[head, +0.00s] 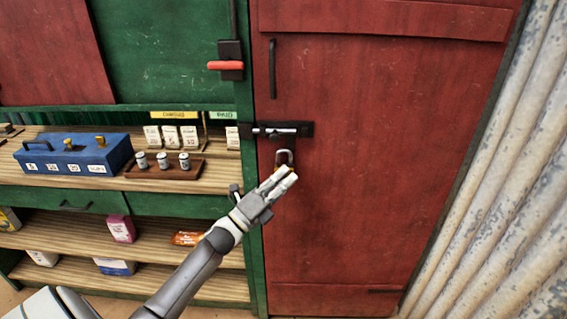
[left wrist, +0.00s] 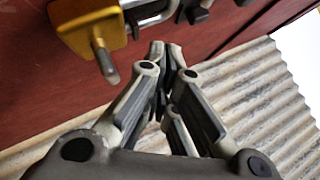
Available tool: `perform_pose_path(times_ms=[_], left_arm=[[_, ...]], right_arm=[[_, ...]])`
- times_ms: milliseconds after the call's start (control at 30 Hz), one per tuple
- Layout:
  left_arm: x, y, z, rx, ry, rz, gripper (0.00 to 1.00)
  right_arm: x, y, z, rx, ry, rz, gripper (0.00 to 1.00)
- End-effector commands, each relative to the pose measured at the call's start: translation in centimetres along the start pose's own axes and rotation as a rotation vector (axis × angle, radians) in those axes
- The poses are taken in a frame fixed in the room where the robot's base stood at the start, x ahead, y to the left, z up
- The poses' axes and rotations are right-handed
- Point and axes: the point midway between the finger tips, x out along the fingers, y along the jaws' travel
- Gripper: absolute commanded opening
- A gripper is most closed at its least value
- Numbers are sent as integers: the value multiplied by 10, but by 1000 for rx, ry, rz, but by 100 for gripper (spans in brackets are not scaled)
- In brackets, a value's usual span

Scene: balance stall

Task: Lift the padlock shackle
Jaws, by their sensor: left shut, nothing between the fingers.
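A brass padlock with a silver shackle (head: 284,154) hangs below the bolt (head: 282,130) on the red door (head: 340,210). In the left wrist view its brass body (left wrist: 90,28) is at the upper left, with a metal pin-like part sticking out of it. The shackle (left wrist: 150,16) shows at the top, to the right of the body. My left gripper (head: 290,174) is shut and empty in front of the padlock, hiding part of its body in the head view. In the left wrist view its fingertips (left wrist: 167,50) are together just below the shackle; contact cannot be told.
A green cabinet frame stands left of the door, with a red-handled latch (head: 226,65) above. Its shelves hold a blue box (head: 75,153), a wooden tray of small cans (head: 165,170) and several packets. A corrugated metal wall (head: 500,180) closes the right side.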

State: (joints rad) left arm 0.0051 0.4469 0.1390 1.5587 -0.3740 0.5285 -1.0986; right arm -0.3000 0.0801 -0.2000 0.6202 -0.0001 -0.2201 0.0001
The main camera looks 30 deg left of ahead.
Motion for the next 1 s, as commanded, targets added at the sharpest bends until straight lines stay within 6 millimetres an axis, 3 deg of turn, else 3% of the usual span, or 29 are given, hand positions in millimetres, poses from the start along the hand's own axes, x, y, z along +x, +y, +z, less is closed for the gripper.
perform_pose_path(times_ms=[33, 200, 667, 1000], left_arm=[[7, -2, 10, 4, -2, 1, 0], [18, -1, 22, 2, -2, 0, 0], [22, -1, 25, 1, -2, 0, 0], [35, -31, 39, 3, -2, 0, 0]], right_arm=[[-5, 0, 0, 0, 0, 0, 40], [-9, 0, -1, 0, 0, 0, 40], [-10, 0, -1, 0, 0, 0, 40], [-29, 1, -3, 0, 0, 0, 40]])
